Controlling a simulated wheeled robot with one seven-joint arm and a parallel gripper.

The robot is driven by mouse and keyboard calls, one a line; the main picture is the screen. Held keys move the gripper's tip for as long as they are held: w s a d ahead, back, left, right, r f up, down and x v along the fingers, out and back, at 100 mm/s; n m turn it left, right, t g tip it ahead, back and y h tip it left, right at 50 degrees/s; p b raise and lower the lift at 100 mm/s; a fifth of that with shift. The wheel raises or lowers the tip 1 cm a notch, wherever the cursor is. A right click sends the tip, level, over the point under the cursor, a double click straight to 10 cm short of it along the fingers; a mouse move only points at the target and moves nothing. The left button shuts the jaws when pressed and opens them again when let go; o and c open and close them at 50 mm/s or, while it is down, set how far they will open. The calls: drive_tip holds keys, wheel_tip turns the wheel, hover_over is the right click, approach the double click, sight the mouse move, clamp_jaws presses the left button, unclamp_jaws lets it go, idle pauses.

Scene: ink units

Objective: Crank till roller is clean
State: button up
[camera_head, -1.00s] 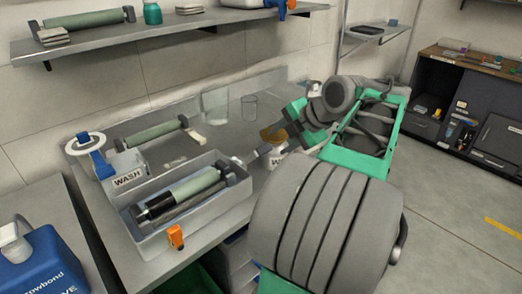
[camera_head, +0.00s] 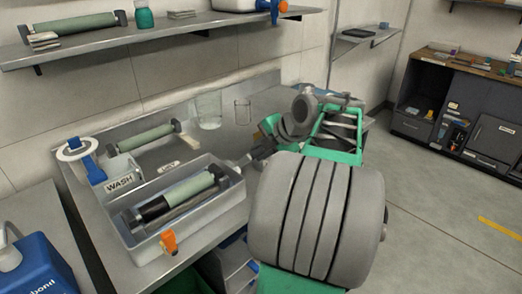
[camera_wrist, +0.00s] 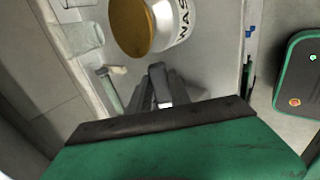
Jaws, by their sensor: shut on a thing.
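A green roller (camera_head: 188,189) lies in a grey open tray (camera_head: 139,257) on the bench, with a dark band at its left end. A dark bar lies beside it. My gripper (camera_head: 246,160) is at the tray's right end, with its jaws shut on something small. In the wrist view my gripper (camera_wrist: 160,88) shows its dark fingers close together, with a pale bit between them. I take the held part to be the crank handle, but it is mostly hidden. An orange valve (camera_head: 168,242) is on the tray's front wall.
A tub with an amber top (camera_wrist: 130,27) stands near my fingers in the wrist view. A second roller (camera_head: 150,138), a tape dispenser (camera_head: 83,158) and clear beakers (camera_head: 208,110) stand on the bench. A shelf (camera_head: 165,38) runs above.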

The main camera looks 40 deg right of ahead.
clamp_jaws()
idle(0.9)
